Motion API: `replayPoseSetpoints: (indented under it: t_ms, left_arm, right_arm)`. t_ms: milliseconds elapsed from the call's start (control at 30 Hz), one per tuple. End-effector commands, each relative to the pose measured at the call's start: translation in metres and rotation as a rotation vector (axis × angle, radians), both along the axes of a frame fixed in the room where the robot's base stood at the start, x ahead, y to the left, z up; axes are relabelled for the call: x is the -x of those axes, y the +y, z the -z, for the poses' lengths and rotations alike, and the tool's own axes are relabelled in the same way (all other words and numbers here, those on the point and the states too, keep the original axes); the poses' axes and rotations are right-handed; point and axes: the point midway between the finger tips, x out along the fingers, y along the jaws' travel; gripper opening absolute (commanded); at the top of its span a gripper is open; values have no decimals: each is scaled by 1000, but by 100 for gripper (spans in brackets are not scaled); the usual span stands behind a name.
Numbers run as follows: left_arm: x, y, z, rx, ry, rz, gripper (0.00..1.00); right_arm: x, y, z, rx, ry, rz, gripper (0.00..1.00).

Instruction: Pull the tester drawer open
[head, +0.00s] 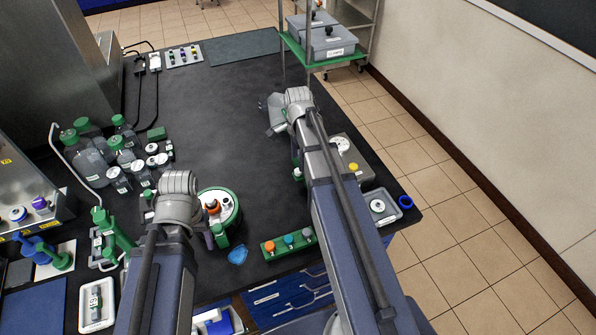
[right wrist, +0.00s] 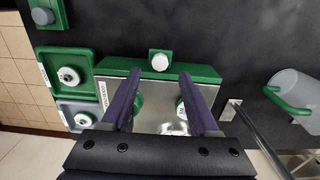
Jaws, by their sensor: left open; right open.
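A silver box with a green rear strip and a white button (right wrist: 158,128) lies under my right gripper (right wrist: 160,78) in the right wrist view. I take it for the tester; its drawer front is not clearly distinguishable. The two purple fingers are apart above the box with nothing held between them. Green round parts show beside the fingers' inner faces; contact cannot be told.
Bottles with green caps (head: 112,150) crowd the left of the black bench (head: 225,95). A green block with coloured knobs (head: 288,244) stands near the front edge. The bench's far middle is clear.

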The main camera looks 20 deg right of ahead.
Motion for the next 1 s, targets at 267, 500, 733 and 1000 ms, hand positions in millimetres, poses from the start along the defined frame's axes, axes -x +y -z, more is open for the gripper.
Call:
replayPoseSetpoints:
  t_ms: [267,500,733,1000]
  left_arm:
    - [0,0,41,0,0,-1,62]
    - [0,0,46,0,0,-1,62]
    - [0,0,45,0,0,-1,62]
    - [0,0,45,0,0,-1,62]
  right_arm:
    - [0,0,40,0,0,0,61]
    - [0,0,46,0,0,0,61]
    - [0,0,45,0,0,0,55]
    - [0,0,45,0,0,0,25]
